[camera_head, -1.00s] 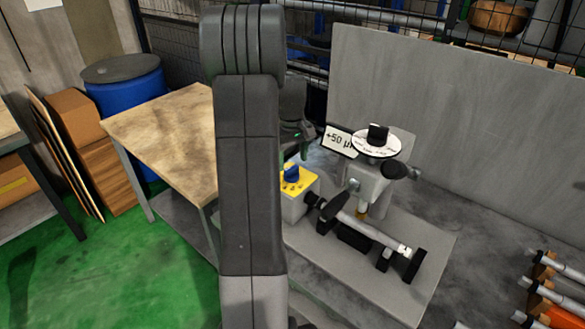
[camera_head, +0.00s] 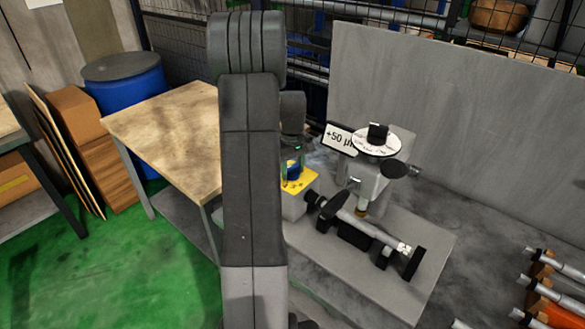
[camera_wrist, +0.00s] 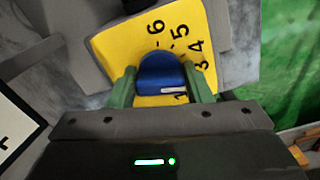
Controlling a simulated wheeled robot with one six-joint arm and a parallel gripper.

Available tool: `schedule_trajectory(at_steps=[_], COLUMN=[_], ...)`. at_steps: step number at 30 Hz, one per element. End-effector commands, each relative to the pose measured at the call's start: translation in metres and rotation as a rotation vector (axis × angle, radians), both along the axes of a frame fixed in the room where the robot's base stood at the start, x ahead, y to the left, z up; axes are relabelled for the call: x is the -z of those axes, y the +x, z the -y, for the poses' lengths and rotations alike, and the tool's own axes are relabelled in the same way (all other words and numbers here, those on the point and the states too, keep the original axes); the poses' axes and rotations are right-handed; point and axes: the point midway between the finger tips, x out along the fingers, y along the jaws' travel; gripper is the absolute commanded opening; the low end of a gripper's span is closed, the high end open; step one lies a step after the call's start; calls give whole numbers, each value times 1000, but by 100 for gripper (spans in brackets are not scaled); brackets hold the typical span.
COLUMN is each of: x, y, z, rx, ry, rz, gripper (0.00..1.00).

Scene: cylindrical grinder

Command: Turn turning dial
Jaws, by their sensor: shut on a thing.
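The blue turning dial (camera_wrist: 163,73) sits on a yellow plate (camera_wrist: 110,38) with black numbers in the wrist view. Its white mark points toward the lower right, near the 1, with 3, 4, 5 and 6 around it. My gripper (camera_wrist: 163,85) has its two green fingers on either side of the dial, shut on it. In the head view the dial (camera_head: 293,170) and yellow plate (camera_head: 300,181) show beside my arm, with my gripper just above and partly hiding them.
The grinder's bed (camera_head: 375,275) carries a horizontal workpiece and a wheel head with a white round dial (camera_head: 376,143). A wooden table (camera_head: 165,135) is at the left. A grey panel (camera_head: 470,120) stands behind.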

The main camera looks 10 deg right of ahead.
Motion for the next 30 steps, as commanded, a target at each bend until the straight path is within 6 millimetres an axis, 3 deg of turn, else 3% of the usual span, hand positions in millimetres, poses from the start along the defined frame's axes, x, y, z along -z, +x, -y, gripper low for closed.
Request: schedule_trajectory(at_steps=[8, 30], x=[0, -1], y=[0, 1], z=[0, 2], rx=[-71, -493], ry=[0, -1], rz=[0, 0], gripper=[22, 22])
